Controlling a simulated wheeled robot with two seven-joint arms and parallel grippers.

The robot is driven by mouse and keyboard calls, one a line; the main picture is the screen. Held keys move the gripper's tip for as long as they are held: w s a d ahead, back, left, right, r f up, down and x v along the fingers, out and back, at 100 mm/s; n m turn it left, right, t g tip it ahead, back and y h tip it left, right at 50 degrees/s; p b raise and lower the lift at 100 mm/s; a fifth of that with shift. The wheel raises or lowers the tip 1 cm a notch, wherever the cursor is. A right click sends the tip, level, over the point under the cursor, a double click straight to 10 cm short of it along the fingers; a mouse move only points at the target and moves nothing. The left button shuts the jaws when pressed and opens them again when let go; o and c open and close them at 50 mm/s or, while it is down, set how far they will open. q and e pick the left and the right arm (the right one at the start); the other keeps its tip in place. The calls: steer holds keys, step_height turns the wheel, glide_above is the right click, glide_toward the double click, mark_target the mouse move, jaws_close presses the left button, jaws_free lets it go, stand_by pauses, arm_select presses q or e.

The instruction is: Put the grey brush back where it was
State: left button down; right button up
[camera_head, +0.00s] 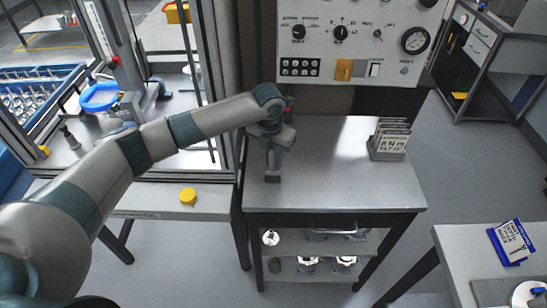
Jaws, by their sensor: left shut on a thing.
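My left gripper (273,158) is over the left part of the metal-topped table in the middle, its arm reaching in from the left. It is shut on a small dark grey piece, which looks like the grey brush (272,176), low at the tabletop. The piece is small and partly covered by the gripper, so its shape and whether it touches the table are hard to tell. My right gripper is not in view.
The metal-topped table (330,190) is mostly clear. A card rack (388,145) stands at its right back. A control panel (350,40) is behind. A framed enclosure is at left, with a yellow knob (188,196) on its front ledge. Another table (455,255) is at lower right.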

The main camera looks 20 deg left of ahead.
mark_target(272, 149)
arm_select(q)
steer(key=shift+f, duration=0.1)
steer(key=c, duration=1.6)
jaws_free()
steer(key=shift+r+b, duration=0.35)
steer(key=shift+r, duration=0.45)
steer(key=r+b, duration=0.1)
steer(key=r, duration=0.2)
steer(key=s+r+b, duration=0.1)
steer(key=r, duration=0.2)
steer(key=r+b, duration=0.1)
steer(key=r, duration=0.2)
steer(key=shift+s+a+r, duration=0.1)
steer(key=shift+s, duration=0.05)
steer(key=shift+s+r, duration=0.1)
steer(key=shift+r, duration=0.55)
